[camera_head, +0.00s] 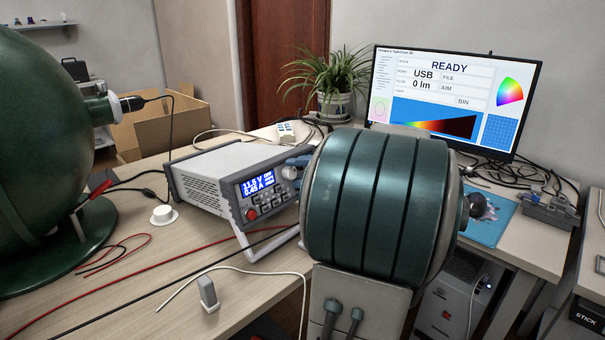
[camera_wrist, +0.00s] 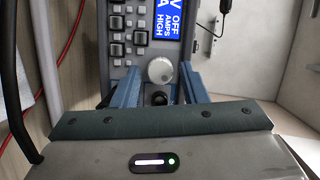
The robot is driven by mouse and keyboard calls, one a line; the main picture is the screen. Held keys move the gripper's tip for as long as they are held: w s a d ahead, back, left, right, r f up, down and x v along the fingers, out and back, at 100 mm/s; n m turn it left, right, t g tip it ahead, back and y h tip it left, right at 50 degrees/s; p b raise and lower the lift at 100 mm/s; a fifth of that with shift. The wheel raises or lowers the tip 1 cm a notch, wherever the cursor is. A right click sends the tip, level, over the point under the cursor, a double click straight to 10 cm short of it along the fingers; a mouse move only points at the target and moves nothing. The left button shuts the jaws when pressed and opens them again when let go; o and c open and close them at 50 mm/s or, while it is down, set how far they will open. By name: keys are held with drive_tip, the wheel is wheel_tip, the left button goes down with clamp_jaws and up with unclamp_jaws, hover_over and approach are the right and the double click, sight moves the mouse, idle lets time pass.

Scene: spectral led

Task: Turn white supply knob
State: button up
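The power supply (camera_head: 215,172) stands on the table, its lit blue display reading about 11.5 V and 0.45 A. Its round white knob (camera_wrist: 160,70) sits beside the display in the wrist view. In the head view the knob (camera_head: 289,172) is partly covered by my gripper (camera_head: 298,163). My gripper (camera_wrist: 158,76) is open, with one blue finger on each side of the knob. Gaps show between the knob and both fingers in the wrist view. I cannot tell how far the fingertips reach along the knob.
A red cable (camera_head: 150,270) and a black cable cross the table in front of the supply. A white plug (camera_head: 208,293) stands near the front edge. A large green sphere (camera_head: 40,150) is at left. A monitor (camera_head: 450,100) showing READY stands behind right.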

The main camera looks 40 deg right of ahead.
drive_tip(key=shift+o, duration=0.3)
drive_tip(key=shift+s, duration=0.1)
drive_tip(key=p+v, duration=0.2)
drive_tip(key=v, duration=1.1)
drive_tip(key=shift+s+d, duration=0.2)
drive_tip(key=shift+s, duration=0.1)
